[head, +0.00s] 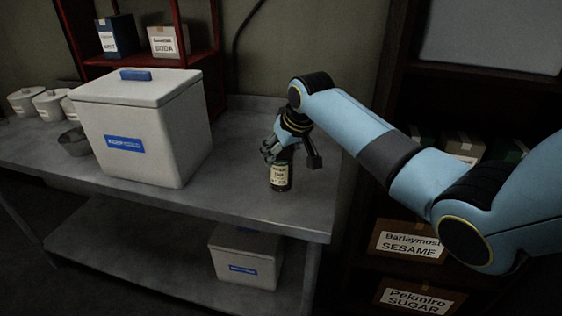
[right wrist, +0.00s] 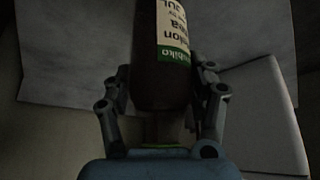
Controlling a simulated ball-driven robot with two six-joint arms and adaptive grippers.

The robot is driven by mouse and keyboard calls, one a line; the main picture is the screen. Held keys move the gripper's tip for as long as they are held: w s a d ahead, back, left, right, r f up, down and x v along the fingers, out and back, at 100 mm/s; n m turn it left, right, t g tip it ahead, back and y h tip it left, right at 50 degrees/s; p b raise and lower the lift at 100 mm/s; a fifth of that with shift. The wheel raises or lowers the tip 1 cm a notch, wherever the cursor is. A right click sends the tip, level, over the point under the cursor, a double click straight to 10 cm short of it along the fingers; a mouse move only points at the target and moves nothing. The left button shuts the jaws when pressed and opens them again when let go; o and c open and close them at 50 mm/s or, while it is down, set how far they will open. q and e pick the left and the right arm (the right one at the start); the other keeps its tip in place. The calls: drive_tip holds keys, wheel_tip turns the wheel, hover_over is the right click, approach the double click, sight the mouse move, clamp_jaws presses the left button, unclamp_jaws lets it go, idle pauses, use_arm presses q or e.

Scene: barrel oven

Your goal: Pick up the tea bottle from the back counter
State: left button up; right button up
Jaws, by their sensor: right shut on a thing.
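The tea bottle (head: 281,176) is a small dark bottle with a cream and green label. It stands upright on the back counter (head: 240,190), near the right end. My right gripper (head: 279,153) comes down over its upper part and is shut on it. In the right wrist view the bottle (right wrist: 165,60) sits between the two fingers (right wrist: 160,105), with part of its label showing. The bottle's top is hidden by the gripper in the head view. My left gripper is not in view.
A large white lidded bin (head: 145,130) stands left of the bottle. A metal bowl (head: 75,142) and white canisters (head: 50,104) are further left. A red rack (head: 190,62) holds boxes behind. A dark shelf with boxes (head: 410,242) is right. The counter around the bottle is clear.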

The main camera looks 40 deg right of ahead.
drive_tip(key=c, duration=0.4)
drive_tip(key=shift+c, duration=0.8)
drive_tip(key=shift+r, duration=0.15)
